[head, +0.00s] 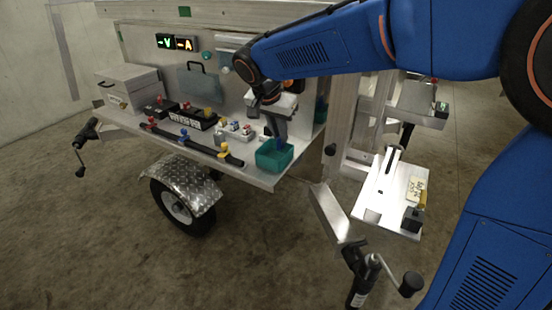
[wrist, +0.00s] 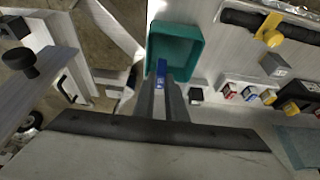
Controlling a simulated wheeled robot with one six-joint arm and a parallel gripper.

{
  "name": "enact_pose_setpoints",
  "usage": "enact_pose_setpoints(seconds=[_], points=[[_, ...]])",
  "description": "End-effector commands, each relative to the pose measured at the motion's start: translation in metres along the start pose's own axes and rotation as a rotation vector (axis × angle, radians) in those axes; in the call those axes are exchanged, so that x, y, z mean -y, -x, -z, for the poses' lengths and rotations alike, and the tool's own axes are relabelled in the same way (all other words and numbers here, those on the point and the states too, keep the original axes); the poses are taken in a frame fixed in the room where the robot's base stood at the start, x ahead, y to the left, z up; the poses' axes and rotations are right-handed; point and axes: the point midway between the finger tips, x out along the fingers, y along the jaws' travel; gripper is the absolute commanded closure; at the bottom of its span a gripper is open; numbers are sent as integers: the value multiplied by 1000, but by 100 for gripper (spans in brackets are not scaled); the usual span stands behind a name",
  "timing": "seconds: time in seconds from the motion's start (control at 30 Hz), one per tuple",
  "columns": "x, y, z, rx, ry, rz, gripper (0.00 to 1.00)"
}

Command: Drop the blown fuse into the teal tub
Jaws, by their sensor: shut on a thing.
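The teal tub (head: 262,163) stands at the front right of the trailer's shelf. It also shows in the wrist view (wrist: 193,33), open side up, with a bare floor visible inside. My gripper (wrist: 161,82) is shut on a small blue fuse (wrist: 161,70), which sticks out past the fingertips. In the wrist view the fuse overlaps the tub's opening near its lower side. In the head view my gripper (head: 279,138) points down over the tub. The fuse is not clear there, and its exact height above the rim cannot be told.
A fuse holder (wrist: 247,92) with coloured fuses sits beside the tub. A black bar (head: 185,138) with coloured clips runs along the shelf. A grey case (head: 130,85) stands at the far left. An upright post (head: 338,120) rises right of the tub.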

Motion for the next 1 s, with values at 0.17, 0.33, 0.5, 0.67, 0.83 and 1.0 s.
enact_pose_setpoints(seconds=[0.17,0.33,0.5,0.67,0.83,1.0], points=[[0,-11,-5,1,1,-1,100],[0,-15,-6,0,0,0,100],[0,-15,-6,0,0,0,100],[0,-15,-6,0,0,0,67],[0,-15,-6,0,0,0,67],[0,-13,-6,0,0,0,67]])
